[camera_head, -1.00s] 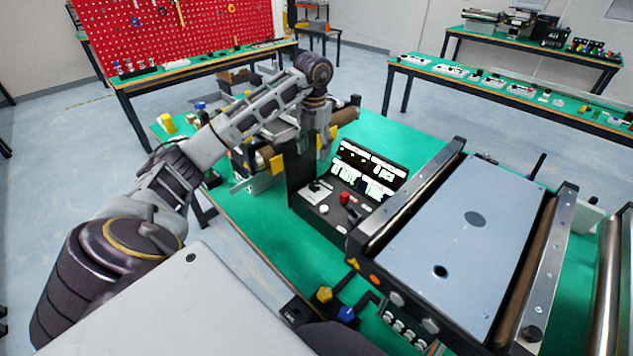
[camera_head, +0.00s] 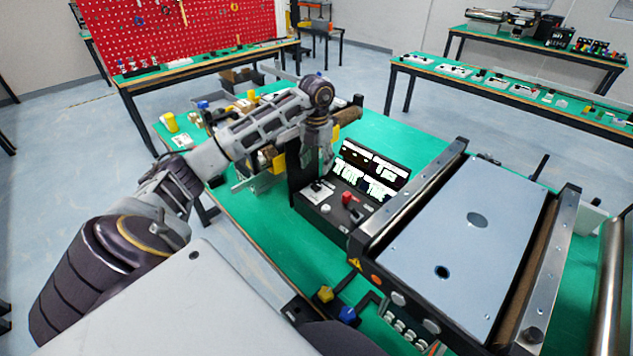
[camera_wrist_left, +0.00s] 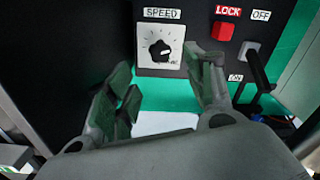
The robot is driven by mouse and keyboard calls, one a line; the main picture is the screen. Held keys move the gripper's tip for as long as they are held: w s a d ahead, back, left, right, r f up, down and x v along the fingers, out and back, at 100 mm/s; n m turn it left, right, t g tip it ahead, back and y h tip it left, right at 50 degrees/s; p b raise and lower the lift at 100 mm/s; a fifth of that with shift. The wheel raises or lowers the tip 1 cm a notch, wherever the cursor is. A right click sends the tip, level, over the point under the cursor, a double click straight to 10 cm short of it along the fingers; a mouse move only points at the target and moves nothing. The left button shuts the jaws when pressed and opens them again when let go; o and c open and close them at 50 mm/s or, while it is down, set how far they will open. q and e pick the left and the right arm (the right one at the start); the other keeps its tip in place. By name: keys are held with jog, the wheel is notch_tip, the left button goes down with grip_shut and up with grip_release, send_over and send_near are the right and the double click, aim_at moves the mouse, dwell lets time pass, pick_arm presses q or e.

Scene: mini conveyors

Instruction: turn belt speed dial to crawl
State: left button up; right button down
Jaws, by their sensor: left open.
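The belt speed dial (camera_wrist_left: 160,49) is a black knob on a white plate under a SPEED label in the left wrist view. Its light mark points to the right; the small print on the plate is too small to read. My left gripper (camera_wrist_left: 160,70) is open and empty, its fingers toward the dial, one on each side of it and apart from it. In the head view the left gripper (camera_head: 325,157) hangs just above the black control box (camera_head: 322,220). My right gripper is not in view.
A red LOCK button (camera_wrist_left: 222,31) and an ON/OFF switch (camera_wrist_left: 250,50) sit right of the dial, close to the right finger. Lit displays (camera_head: 368,172) stand behind the controls. A conveyor with a grey-blue plate (camera_head: 465,255) is to the right on the green table.

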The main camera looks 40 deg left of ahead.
aim_at(316, 184)
pick_arm(q)
notch_tip(316, 184, down, 6)
jog(key=shift+f, duration=0.85)
jog(key=shift+f+p, duration=0.3)
jog(key=shift+f, duration=0.05)
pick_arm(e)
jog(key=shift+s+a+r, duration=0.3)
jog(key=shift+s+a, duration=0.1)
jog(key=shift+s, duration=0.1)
pick_arm(q)
jog(key=shift+c, duration=0.3)
jog(key=c, duration=0.9)
jog(key=shift+c, duration=0.2)
